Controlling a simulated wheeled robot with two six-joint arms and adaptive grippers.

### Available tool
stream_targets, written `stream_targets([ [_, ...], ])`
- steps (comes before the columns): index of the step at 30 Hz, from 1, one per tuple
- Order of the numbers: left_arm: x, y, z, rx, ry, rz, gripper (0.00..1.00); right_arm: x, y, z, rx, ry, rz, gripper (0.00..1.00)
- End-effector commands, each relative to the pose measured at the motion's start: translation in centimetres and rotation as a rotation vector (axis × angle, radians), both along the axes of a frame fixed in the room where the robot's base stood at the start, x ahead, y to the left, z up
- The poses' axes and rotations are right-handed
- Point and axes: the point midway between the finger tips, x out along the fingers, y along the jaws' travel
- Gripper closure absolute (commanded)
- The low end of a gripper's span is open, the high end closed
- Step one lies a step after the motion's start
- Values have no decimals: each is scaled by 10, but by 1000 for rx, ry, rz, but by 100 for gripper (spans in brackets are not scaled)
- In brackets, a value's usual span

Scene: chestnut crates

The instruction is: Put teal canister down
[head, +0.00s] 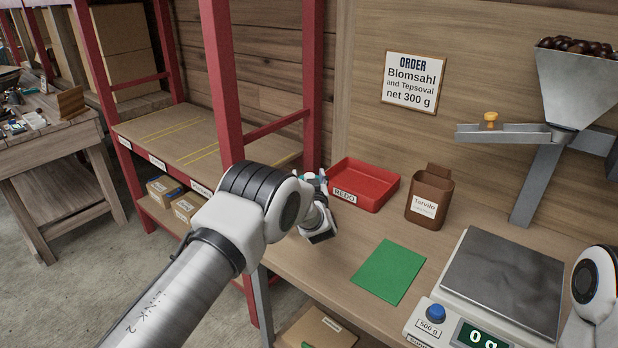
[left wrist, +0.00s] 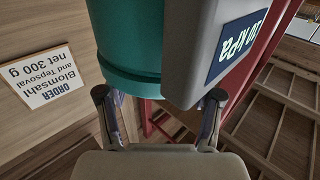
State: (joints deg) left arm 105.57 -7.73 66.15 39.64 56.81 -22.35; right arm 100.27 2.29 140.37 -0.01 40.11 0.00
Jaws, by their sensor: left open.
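The teal canister (left wrist: 125,45) fills the top middle of the left wrist view, just past my left fingertips. A grey block (left wrist: 192,50) with a dark blue kPa label sits against it; I cannot tell whether it is part of the canister. My left gripper (left wrist: 159,95) is open, its two fingers apart below the canister. I cannot tell whether they touch it. In the head view my left gripper (head: 318,180) is at the left end of the red REDO tray (head: 374,199), mostly hidden by its own wrist, with only a speck of teal showing. My right gripper is out of view.
A brown Tarvilo container (head: 431,200) stands right of the tray. A green mat (head: 389,271) lies in front, with a scale (head: 510,275) reading 0 g to its right. A metal hopper (head: 575,85) is at the back right. A red-framed shelf (head: 222,90) stands at left.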

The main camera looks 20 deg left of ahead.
Motion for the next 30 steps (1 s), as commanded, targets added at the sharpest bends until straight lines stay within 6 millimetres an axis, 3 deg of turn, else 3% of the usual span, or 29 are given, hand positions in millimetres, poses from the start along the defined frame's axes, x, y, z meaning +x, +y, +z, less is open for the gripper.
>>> stream_targets([
  [5,-10,-6,0,0,0,-1,34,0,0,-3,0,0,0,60],
  [18,-99,-47,-1,1,0,-2,34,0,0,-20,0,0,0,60],
  [22,-109,-51,0,1,0,-1,34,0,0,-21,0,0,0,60],
  [30,-109,-51,0,0,-1,0,34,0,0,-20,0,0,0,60],
])
